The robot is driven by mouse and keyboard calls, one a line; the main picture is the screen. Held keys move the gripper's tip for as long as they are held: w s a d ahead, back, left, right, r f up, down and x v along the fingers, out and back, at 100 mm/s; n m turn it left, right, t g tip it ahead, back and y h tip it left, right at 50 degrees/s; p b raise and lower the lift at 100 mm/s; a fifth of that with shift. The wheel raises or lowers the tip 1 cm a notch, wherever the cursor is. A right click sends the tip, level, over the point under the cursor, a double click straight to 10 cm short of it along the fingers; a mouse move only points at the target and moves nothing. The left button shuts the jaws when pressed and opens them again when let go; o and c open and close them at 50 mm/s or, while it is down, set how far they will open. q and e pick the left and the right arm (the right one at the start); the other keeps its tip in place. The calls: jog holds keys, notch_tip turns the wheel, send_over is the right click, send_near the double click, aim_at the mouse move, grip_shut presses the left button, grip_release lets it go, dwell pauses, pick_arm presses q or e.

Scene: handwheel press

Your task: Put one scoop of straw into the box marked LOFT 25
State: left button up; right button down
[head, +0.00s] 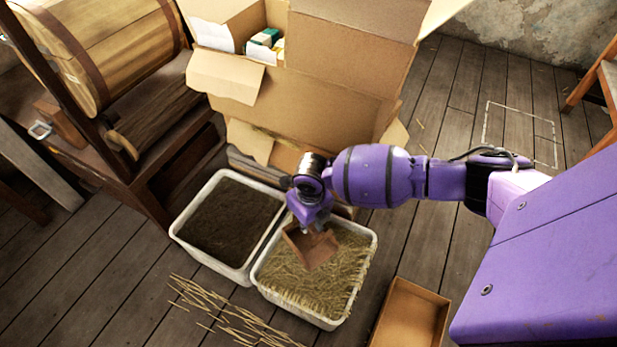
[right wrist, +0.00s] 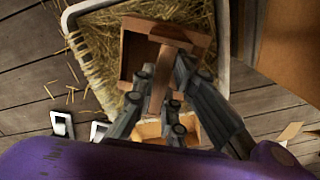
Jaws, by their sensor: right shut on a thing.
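My right gripper (head: 308,222) is shut on the handle of a brown scoop (head: 315,250), over the white tub of straw (head: 362,287). In the right wrist view the fingers (right wrist: 168,95) close around the scoop's handle (right wrist: 159,85), and the scoop's pan (right wrist: 130,55) is low over or in the straw (right wrist: 98,40). I cannot tell how much straw is in the pan. No LOFT 25 marking is readable on any box. My left gripper is not in view.
A white tub of dark soil-like material (head: 175,237) stands left of the straw tub. Large open cardboard boxes (head: 310,100) stand behind. A small open box (head: 440,300) is at front right. Loose straw (head: 225,315) lies on the floor. A wooden barrel (head: 115,50) sits left.

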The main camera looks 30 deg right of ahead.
aim_at(318, 240)
jog(key=shift+s+f, duration=0.35)
jog(key=shift+f, duration=0.1)
jog(key=s+f+t+b, duration=0.1)
jog(key=f, duration=0.1)
jog(key=s+f+t+b, duration=0.1)
jog(key=s+f+t, duration=0.1)
jog(key=shift+d, duration=0.15)
jog(key=shift+s+d+f, duration=0.15)
jog(key=shift+s+f, duration=1)
jog(key=shift+f, duration=0.2)
jog(key=shift+w, duration=0.1)
